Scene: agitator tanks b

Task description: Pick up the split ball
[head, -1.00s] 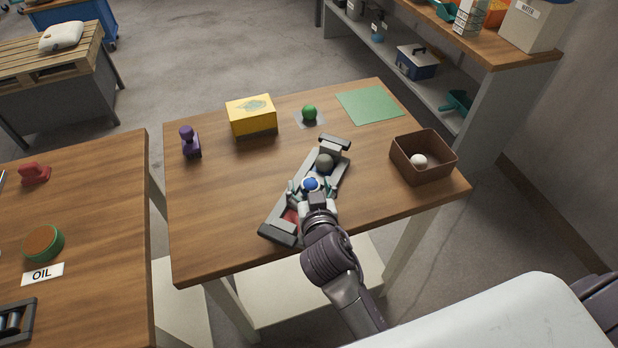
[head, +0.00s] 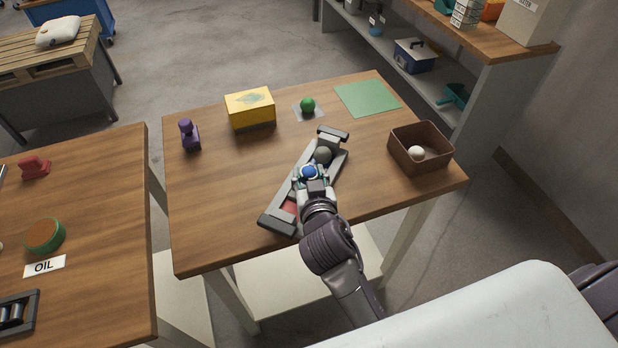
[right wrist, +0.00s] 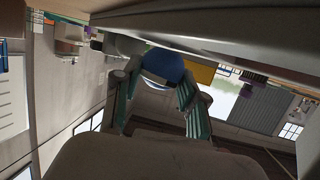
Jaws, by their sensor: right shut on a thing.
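The split ball (head: 309,172) looks blue on top, with a white part showing in the right wrist view (right wrist: 163,68). My right gripper (head: 310,178) is shut on it, with the green finger pads on either side of the ball in the right wrist view. The ball is at the long grey tray (head: 272,217) in the head view; I cannot tell whether it touches the tray. A dark grey ball (head: 323,154) sits in the tray just beyond the gripper. A red patch (head: 291,207) shows in the near part. My left gripper is not in view.
A green ball (head: 307,104), yellow box (head: 250,109) and green mat (head: 367,98) are at the back of the table. A purple object (head: 189,134) stands at left. A brown box (head: 433,165) with a white ball (head: 417,153) is at right.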

